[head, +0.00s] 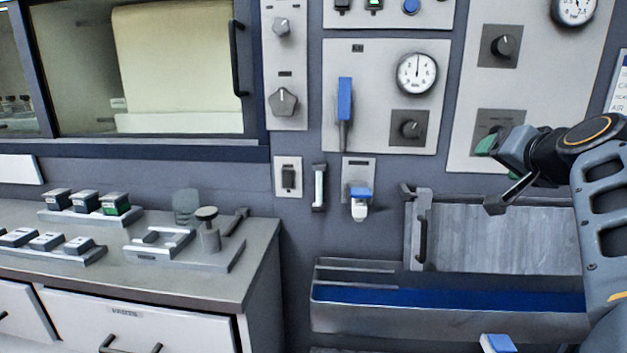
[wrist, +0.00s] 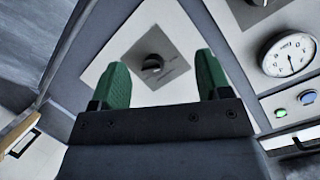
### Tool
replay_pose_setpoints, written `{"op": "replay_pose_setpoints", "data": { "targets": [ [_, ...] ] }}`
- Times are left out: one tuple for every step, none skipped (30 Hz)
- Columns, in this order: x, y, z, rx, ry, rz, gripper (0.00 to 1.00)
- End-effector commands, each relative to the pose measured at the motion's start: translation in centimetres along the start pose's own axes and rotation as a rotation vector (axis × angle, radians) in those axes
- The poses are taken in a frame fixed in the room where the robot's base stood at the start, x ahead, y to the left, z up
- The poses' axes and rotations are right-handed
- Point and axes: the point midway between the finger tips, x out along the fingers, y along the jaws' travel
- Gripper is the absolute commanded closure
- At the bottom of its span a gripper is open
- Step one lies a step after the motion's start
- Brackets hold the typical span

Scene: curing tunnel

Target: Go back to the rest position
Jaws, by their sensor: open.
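My gripper (head: 488,172) is at the right of the head view, in front of the wall panels and above the right part of the long tray. In the wrist view my gripper (wrist: 162,80) shows two green fingertips spread apart with nothing between them. Beyond the fingers is a dark rotary knob (wrist: 153,65) on a light plate. The knob is not between the fingertips as far as I can tell, and I cannot judge the distance to it.
A long tray with a blue inside (head: 440,297) is fixed low on the wall. A blue-handled lever (head: 344,100) and a pressure gauge (head: 417,73) sit on the middle panel. A grey bench (head: 190,285) with blocks and a fixture stands at left.

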Motion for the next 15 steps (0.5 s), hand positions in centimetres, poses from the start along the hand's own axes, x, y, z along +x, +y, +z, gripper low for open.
{"op": "replay_pose_setpoints", "data": {
  "targets": [
    [-0.4,-2.7,0.0,-0.017,-0.082,0.007,0.29],
    [-0.3,-3.4,1.1,-0.028,-0.132,0.017,0.29],
    [-0.3,-4.2,2.6,-0.048,-0.196,0.030,0.29],
    [-0.4,-4.8,3.7,-0.065,-0.244,0.040,0.29],
    [-0.6,-5.4,4.9,-0.082,-0.292,0.050,0.29],
    [-1.0,-6.1,6.5,-0.110,-0.355,0.062,0.29],
    [-1.4,-6.6,7.6,-0.131,-0.402,0.072,0.29],
    [-1.9,-7.0,8.8,-0.154,-0.447,0.082,0.29],
    [-2.6,-7.5,10.3,-0.188,-0.505,0.094,0.29],
    [-3.2,-7.8,11.3,-0.214,-0.547,0.104,0.29],
    [-3.8,-8.0,12.3,-0.241,-0.586,0.113,0.29],
    [-4.7,-8.3,13.6,-0.277,-0.636,0.124,0.29],
    [-5.4,-8.4,14.5,-0.304,-0.671,0.132,0.29],
    [-6.1,-8.4,15.4,-0.331,-0.704,0.140,0.29],
    [-7.0,-8.5,16.4,-0.368,-0.744,0.150,0.29]
  ]
}}
